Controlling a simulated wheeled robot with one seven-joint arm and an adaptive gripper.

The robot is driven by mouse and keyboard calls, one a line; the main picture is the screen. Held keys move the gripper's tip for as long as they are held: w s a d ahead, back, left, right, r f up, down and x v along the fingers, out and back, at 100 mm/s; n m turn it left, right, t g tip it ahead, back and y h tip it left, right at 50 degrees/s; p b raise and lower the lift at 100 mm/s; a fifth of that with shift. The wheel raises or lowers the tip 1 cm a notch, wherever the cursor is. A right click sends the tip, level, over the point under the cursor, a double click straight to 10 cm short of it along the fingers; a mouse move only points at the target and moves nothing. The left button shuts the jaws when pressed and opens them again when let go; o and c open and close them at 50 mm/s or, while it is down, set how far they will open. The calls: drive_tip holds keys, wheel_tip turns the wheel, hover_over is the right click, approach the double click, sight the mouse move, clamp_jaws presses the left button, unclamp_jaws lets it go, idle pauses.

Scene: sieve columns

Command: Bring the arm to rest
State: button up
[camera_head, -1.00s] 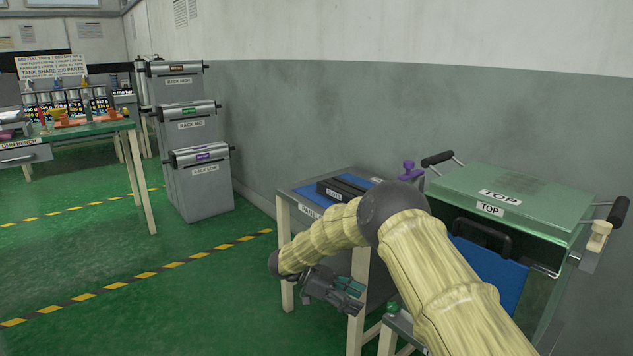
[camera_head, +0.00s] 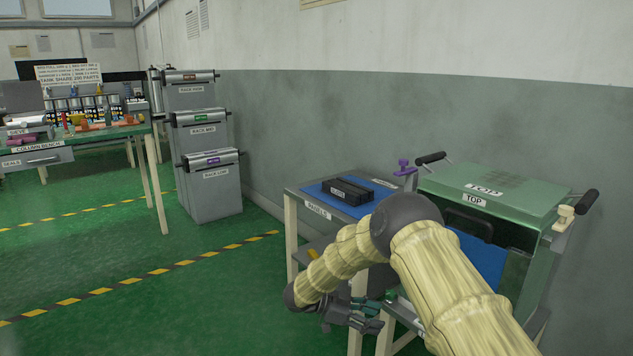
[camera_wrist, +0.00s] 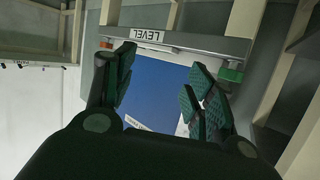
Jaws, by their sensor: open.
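My gripper (camera_head: 372,315) hangs low at the end of my bent arm, in front of the tables at the right of the head view. It is empty. In the wrist view my gripper (camera_wrist: 160,90) has its two green-padded fingers apart, with nothing between them. Beyond them are a blue surface (camera_wrist: 165,85) and a grey edge with a LEVEL label (camera_wrist: 147,35).
A side table (camera_head: 293,197) with a blue mat and dark blocks (camera_head: 346,191) stands behind my arm. A green case marked TOP (camera_head: 510,190) is right of it. Grey racks (camera_head: 210,185) and a bench (camera_head: 75,137) stand left. Green floor (camera_head: 200,310) is open at left.

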drive_tip(key=s+d+f+n+t, duration=0.2)
drive_tip(key=d+f+n+t, duration=0.4)
drive_tip(key=f, duration=0.3)
drive_tip(key=s+d+f+n+t+y, duration=0.2)
drive_tip(key=s+f+n+y, duration=0.65)
drive_tip(key=s+f, duration=0.75)
drive_tip(key=s+a+r+n+g+y, duration=0.15)
drive_tip(key=s+n+g+y, duration=0.4)
drive_tip(key=s, duration=2.85)
wheel_tip(320, 180, up, 33)
drive_tip(key=m+g+p, duration=0.1)
drive_tip(key=g+p, duration=0.1)
drive_tip(key=p, duration=3)
drive_tip(key=shift+w+d, duration=0.15)
